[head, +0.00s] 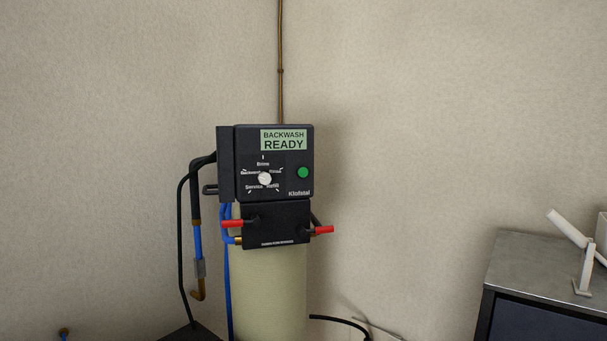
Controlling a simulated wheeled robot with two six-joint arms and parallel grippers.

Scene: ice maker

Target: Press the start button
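A black control box (274,162) sits on top of a cream cylindrical tank (268,290) in the head view. A round green button (303,172) is on the right side of its front face. A display (284,140) above reads "BACKWASH READY". A white dial knob (264,178) is left of the button, with printed labels around it, including "Brine" above and "Service" at the lower left. No label on the green button can be made out. Neither of my grippers is in the head view.
Red-handled levers stick out left (233,223) and right (323,230) of the lower black block (276,225). Blue and black hoses run down the left side. A metal-topped cabinet (540,263) with a white lever (568,229) stands at right. The wall behind is bare apart from a thin pipe (281,70).

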